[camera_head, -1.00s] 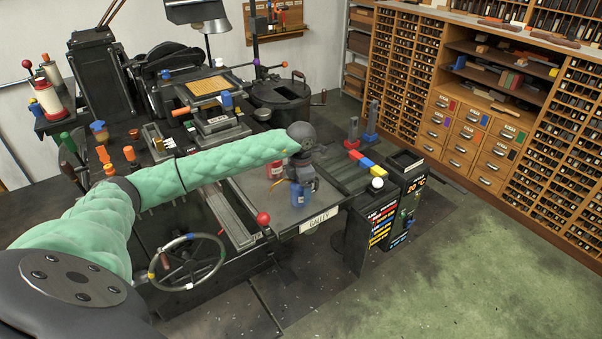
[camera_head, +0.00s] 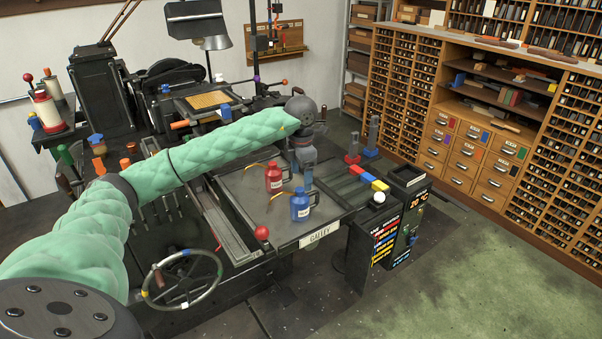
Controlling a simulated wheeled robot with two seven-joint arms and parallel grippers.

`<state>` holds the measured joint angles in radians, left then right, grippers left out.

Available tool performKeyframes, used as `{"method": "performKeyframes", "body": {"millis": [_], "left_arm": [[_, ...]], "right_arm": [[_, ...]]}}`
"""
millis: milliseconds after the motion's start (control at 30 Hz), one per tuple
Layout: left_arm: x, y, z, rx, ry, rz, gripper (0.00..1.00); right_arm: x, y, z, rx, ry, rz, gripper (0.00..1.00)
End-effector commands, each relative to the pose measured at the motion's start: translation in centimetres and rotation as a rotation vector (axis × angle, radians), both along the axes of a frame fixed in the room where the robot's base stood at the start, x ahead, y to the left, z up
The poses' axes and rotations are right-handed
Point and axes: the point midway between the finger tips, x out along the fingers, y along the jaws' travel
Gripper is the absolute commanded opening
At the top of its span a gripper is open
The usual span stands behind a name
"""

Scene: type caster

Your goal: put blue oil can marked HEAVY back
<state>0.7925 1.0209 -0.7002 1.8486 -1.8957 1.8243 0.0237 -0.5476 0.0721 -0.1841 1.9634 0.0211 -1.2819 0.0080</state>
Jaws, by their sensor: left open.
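The blue oil can (camera_head: 300,207) stands upright on the flat grey galley plate (camera_head: 245,190), near its front right edge. It has a white label too small to read and a thin yellowish spout pointing left. A red oil can (camera_head: 273,180) stands behind it and to the left, also with a spout. My left gripper (camera_head: 307,183) is open and empty, pointing down just behind the blue can. Its fingers are dark and small, and it seems apart from both cans. My right gripper is out of the picture.
A strip with red, yellow and blue blocks (camera_head: 369,179) lies right of the plate. A black cabinet (camera_head: 386,236) with coloured labels stands at the front right. A handwheel (camera_head: 183,279) and a red-knobbed lever (camera_head: 262,232) are at the front. The plate's front left is clear.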

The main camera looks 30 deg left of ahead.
Motion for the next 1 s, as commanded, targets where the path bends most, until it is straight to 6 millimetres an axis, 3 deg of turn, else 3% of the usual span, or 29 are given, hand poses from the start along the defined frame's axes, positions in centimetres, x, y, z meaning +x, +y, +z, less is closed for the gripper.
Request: {"method": "performKeyframes", "body": {"millis": [300,833,933,1000], "left_arm": [[0.0,0.0,1.5,0.001,-0.001,0.001,0.77],[0.0,-0.1,1.4,-0.003,-0.001,-0.001,0.77],[0.0,-1.5,0.7,-0.044,-0.008,-0.016,0.77],[-0.1,-3.7,-0.3,-0.110,-0.021,-0.038,0.77]], "right_arm": [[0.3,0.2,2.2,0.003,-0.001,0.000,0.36],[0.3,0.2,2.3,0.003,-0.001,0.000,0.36],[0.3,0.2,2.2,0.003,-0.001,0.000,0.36],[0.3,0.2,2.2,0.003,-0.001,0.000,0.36]]}}
